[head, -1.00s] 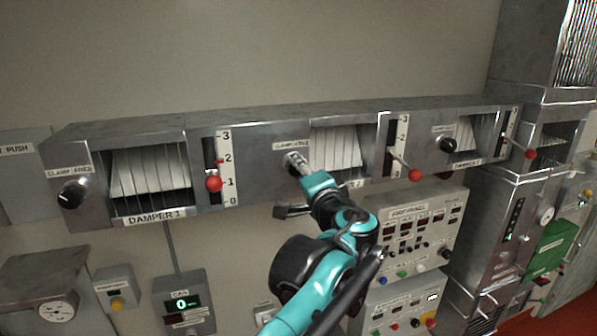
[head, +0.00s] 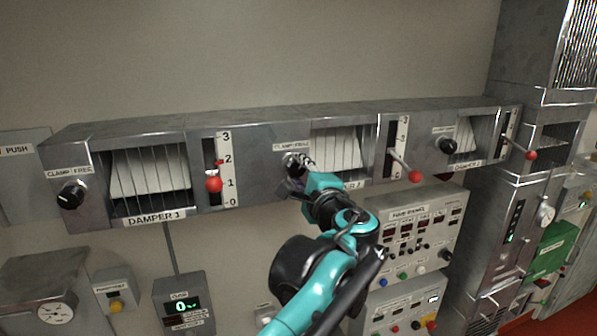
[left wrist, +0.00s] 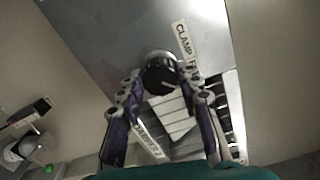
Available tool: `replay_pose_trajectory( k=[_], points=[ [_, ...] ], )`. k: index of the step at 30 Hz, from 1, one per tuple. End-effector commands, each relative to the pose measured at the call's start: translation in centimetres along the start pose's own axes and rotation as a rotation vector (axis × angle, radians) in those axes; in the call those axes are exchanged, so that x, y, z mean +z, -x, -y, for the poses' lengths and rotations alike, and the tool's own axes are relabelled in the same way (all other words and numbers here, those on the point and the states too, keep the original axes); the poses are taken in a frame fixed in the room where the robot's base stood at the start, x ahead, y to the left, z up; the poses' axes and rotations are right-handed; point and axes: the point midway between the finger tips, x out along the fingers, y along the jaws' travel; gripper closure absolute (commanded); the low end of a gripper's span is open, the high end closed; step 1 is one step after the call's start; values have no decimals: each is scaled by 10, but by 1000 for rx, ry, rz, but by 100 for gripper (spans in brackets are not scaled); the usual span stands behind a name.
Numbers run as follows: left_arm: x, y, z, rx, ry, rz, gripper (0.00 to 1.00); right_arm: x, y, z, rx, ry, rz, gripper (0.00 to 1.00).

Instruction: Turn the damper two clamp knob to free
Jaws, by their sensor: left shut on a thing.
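The damper two clamp knob (head: 289,161) is a dark round knob on the grey duct front, under a CLAMP/FREE label (head: 291,147). In the left wrist view the knob (left wrist: 160,72) shows between my fingers, with a short white mark towards its lower right edge. The label (left wrist: 187,50) there runs down beside it, with FREE at the lower end, partly covered by a finger. My left gripper (head: 297,167) is shut on the knob, its two fingers (left wrist: 160,86) on opposite sides of it. My right gripper is not in view.
The damper two louvres (head: 338,148) and its red-ball lever (head: 415,175) are just right of my gripper. The damper one knob (head: 71,195) and red-ball lever (head: 213,184) are to the left. A control panel (head: 420,225) stands below right. The wall above the duct is clear.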

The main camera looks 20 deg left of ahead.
Motion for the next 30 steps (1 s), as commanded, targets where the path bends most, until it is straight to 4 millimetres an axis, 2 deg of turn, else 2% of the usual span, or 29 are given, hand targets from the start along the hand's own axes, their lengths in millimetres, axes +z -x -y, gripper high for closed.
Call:
replay_pose_trajectory(
  k=[9, 10, 12, 23, 26, 30],
  points=[
    [0, 0, -1, 1, -1, -1, 95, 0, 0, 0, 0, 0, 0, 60],
    [0, 0, -1, 1, -1, -1, 63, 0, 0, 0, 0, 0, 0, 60],
    [0, 0, -1, 1, -1, -1, 45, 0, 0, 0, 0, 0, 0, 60],
    [-1, 3, 0, 0, -1, -1, 45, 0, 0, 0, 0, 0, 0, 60],
    [-1, 14, 0, 0, -1, -2, 45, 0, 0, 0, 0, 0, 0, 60],
    [-2, 43, 0, -1, -1, -5, 45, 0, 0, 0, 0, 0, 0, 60]
  ],
)
